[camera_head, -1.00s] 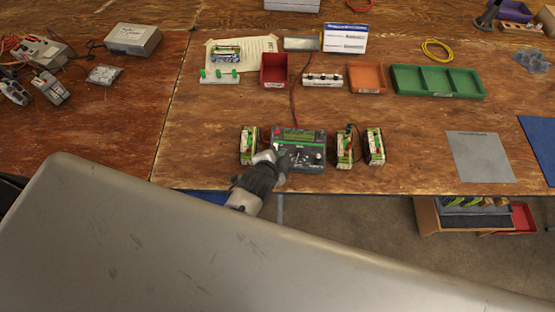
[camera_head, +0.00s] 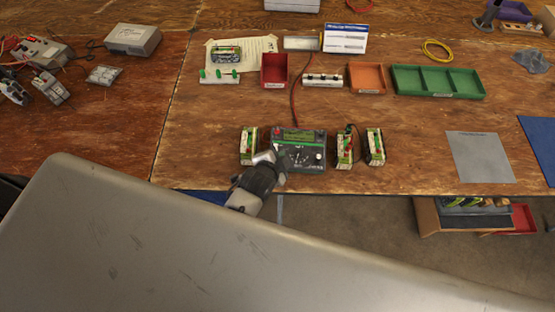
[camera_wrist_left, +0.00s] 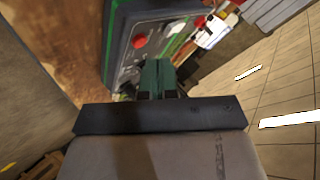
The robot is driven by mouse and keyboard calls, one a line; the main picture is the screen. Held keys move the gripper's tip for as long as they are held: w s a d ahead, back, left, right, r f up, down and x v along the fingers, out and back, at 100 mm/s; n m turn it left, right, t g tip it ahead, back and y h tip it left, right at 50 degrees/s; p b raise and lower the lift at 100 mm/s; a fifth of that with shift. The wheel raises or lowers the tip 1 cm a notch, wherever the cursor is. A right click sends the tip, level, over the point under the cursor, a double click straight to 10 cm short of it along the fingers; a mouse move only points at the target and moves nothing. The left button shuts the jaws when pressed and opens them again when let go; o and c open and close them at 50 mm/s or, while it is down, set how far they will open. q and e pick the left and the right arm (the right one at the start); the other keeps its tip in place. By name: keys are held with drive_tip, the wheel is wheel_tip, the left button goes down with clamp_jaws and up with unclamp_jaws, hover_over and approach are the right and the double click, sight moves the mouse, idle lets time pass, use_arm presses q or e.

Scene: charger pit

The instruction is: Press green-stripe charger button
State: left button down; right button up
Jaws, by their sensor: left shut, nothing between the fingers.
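The charger (camera_head: 310,160) is a dark box with a green stripe and small display. It lies near the front edge of the table, with a red button at its upper left and a dial on its face. My left gripper (camera_head: 278,166) is shut and empty at the charger's lower left corner, covering part of it. In the left wrist view the charger's face (camera_wrist_left: 178,32) stands just beyond the shut fingers (camera_wrist_left: 158,78), with a red knob (camera_wrist_left: 139,41) beside them. Whether the fingertips touch the charger cannot be told. My right gripper is not in view.
Battery packs flank the charger, one on the left (camera_head: 248,146) and two on the right (camera_head: 345,150). A red cable (camera_head: 293,105) runs back from it. A red bin (camera_head: 274,70), orange bin (camera_head: 367,78) and green tray (camera_head: 438,82) stand behind. A grey mat (camera_head: 480,157) lies right.

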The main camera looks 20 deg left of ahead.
use_arm(q)
drive_tip(key=shift+f, duration=0.1)
idle(0.5)
drive_tip(key=shift+w+f, duration=0.1)
drive_tip(key=shift+f, duration=0.25)
drive_tip(key=shift+f+b, duration=0.35)
idle(0.5)
idle(0.4)
drive_tip(key=shift+r+p, duration=0.75)
drive_tip(key=shift+p, duration=0.25)
drive_tip(key=shift+r, duration=0.1)
drive_tip(key=r+p, duration=0.2)
drive_tip(key=s+r+p, duration=0.1)
drive_tip(key=r+p, duration=0.1)
drive_tip(key=p, duration=0.1)
drive_tip(key=shift+d+r, duration=0.1)
drive_tip(key=shift+r, duration=0.25)
